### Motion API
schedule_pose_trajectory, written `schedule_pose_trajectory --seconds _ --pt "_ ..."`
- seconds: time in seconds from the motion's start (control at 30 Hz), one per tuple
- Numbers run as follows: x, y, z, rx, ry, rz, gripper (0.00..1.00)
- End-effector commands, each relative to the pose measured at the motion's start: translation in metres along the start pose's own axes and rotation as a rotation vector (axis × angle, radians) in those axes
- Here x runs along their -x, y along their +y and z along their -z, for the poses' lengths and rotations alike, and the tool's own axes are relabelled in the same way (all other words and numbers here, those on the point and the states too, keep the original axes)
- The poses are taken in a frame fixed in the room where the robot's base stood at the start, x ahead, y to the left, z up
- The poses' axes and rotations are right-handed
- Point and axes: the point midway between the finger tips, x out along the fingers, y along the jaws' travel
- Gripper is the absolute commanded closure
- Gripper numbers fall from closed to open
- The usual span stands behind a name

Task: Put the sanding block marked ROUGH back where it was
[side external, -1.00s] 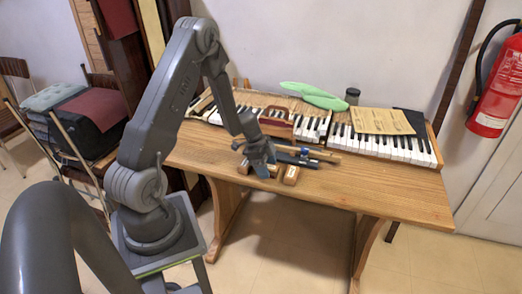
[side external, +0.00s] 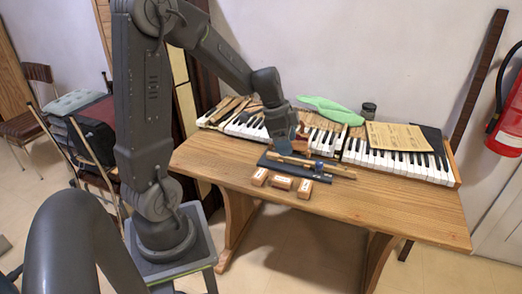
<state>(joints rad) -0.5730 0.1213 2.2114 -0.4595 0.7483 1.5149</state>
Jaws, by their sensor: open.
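Three small wooden sanding blocks lie in a row near the front edge of the table: a left block (side external: 260,177), a middle block (side external: 281,183) and a right block (side external: 305,189). Each has a pale label, too small to read, so I cannot tell which is marked ROUGH. My gripper (side external: 284,150) is open, behind the blocks and over the near edge of the keys. It is apart from all three blocks. Its fingertips are small and partly unclear in this view.
A dark flat thing (side external: 287,168) with wooden and blue-ended tools (side external: 318,165) lies between the blocks and the piano keys (side external: 395,168). Green cloth-like shapes (side external: 330,109), a dark jar (side external: 368,110) and a paper sheet (side external: 398,136) are behind. The table's front right (side external: 400,207) is clear.

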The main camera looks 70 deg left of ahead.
Motion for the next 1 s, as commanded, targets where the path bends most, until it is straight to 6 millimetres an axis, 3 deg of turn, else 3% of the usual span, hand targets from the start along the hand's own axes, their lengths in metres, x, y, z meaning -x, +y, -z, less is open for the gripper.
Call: schedule_pose_trajectory --seconds 0.03,0.1,0.2,0.4,0.5,0.7,1.0 --pt "0.017 0.025 0.016 0.022 -0.003 0.025 0.33" --pt "0.034 0.057 0.028 0.082 -0.009 0.055 0.33" --pt "0.056 0.101 0.036 0.175 -0.003 0.104 0.33" --pt "0.089 0.174 0.029 0.37 0.065 0.2 0.33" --pt "0.099 0.196 0.02 0.453 0.11 0.231 0.33" --pt "0.106 0.213 0.009 0.547 0.16 0.255 0.33" --pt "0.106 0.214 0.009 0.56 0.163 0.256 0.33"
